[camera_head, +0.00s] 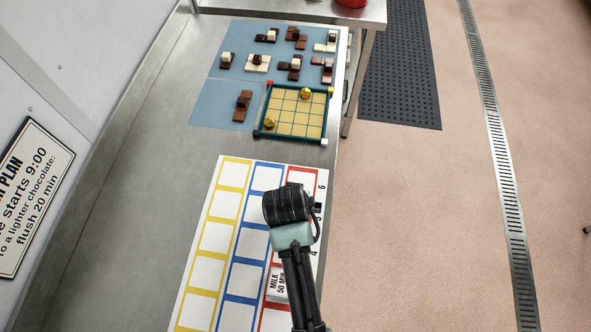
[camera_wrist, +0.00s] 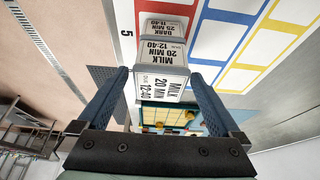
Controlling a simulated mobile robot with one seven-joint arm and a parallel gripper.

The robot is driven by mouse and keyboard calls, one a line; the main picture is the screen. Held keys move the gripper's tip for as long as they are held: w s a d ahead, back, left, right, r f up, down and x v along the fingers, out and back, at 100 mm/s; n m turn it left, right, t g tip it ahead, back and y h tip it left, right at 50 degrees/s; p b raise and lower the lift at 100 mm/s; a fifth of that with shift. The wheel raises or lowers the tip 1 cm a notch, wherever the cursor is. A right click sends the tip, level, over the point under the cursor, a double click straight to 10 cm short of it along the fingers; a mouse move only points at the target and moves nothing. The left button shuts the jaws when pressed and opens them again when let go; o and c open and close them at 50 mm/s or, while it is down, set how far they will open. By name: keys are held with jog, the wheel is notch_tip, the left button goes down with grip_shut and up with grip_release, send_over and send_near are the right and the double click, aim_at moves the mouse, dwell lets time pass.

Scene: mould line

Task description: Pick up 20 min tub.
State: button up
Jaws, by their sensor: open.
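In the wrist view a white tub marked MILK 20 MIN 12:40 (camera_wrist: 159,88) stands in front of my gripper (camera_wrist: 158,75). Its front label and top label both show. My gripper is open, one blue finger on each side of the tub's near end; how deep the tub sits between the fingers I cannot tell. In the head view my wrist hides the fingers and the 20 min tub. Another tub marked MILK 50 MIN (camera_head: 277,283) shows partly beside my arm.
The tubs stand on a white board (camera_head: 207,268) with yellow, blue and red framed cells. Beyond it are a gridded tray (camera_head: 294,127) with gold pieces and blue mats (camera_head: 214,104) with chocolate pieces. The steel table's right edge is close to my arm.

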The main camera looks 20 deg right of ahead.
jog(key=shift+w+d+f, duration=0.15)
jog(key=shift+f, duration=0.4)
jog(key=c, duration=1.4)
notch_tip(320, 180, up, 10)
jog(key=shift+w+r+b, duration=0.1)
jog(key=shift+b, duration=0.35)
jog(key=shift+c, duration=0.2)
notch_tip(320, 180, up, 7)
jog(key=p, duration=0.7)
